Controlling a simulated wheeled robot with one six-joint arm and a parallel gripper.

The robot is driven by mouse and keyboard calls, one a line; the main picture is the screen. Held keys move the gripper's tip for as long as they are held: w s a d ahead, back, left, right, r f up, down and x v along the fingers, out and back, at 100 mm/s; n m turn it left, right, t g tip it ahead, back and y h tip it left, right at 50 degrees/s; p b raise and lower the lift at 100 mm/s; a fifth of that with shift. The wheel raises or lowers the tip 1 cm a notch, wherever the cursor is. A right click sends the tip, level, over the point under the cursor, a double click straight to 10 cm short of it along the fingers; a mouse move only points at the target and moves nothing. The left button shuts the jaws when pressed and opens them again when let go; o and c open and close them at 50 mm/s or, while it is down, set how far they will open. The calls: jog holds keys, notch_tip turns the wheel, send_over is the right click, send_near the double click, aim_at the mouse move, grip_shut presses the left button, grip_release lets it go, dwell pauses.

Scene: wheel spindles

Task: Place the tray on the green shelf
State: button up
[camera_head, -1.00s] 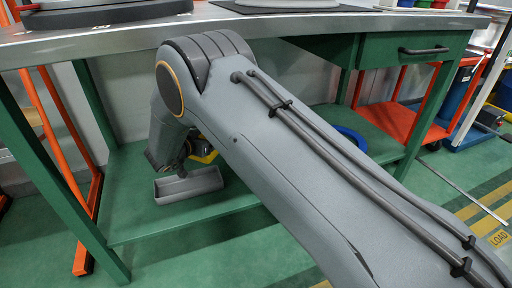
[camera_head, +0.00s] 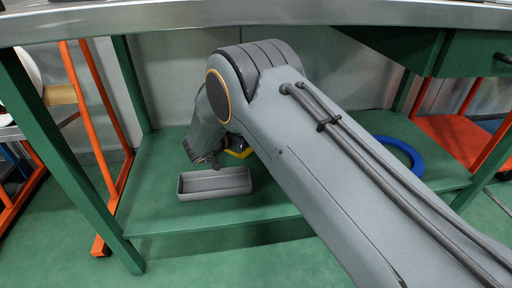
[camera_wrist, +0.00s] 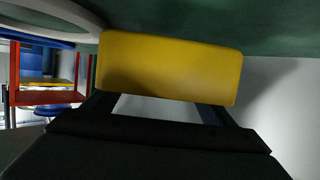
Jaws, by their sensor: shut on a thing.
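The tray (camera_head: 214,190) is a grey, shallow, rectangular box with an open top. In the head view it is at the green shelf (camera_head: 160,215), near its front edge and left of the middle. It looks level; I cannot tell whether its underside touches the shelf. My gripper (camera_head: 215,163) reaches down to the tray's back side and is shut on it; the exact grip is hard to see. In the wrist view a yellow block (camera_wrist: 170,68) fills the upper middle, and I cannot make out the tray there.
A blue ring (camera_head: 400,152) lies on the shelf to the right, partly behind my arm. The metal worktop (camera_head: 150,22) runs above the shelf. A green table leg (camera_head: 65,160) and an orange frame (camera_head: 105,150) stand at the left. The shelf left of the tray is bare.

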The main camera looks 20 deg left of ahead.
jog(key=shift+f+b, duration=1.25)
jog(key=shift+f, duration=1.2)
jog(key=shift+f, duration=0.1)
jog(key=o, duration=1.1)
jog(key=shift+c, duration=0.2)
jog(key=shift+s+r, duration=0.15)
jog(key=shift+r, duration=0.05)
jog(key=p+v, duration=0.5)
jog(key=v, duration=0.5)
jog(key=shift+s+r, duration=0.1)
jog(key=shift+s, duration=0.05)
jog(key=shift+s+a+r, duration=0.15)
jog(key=shift+s, duration=0.45)
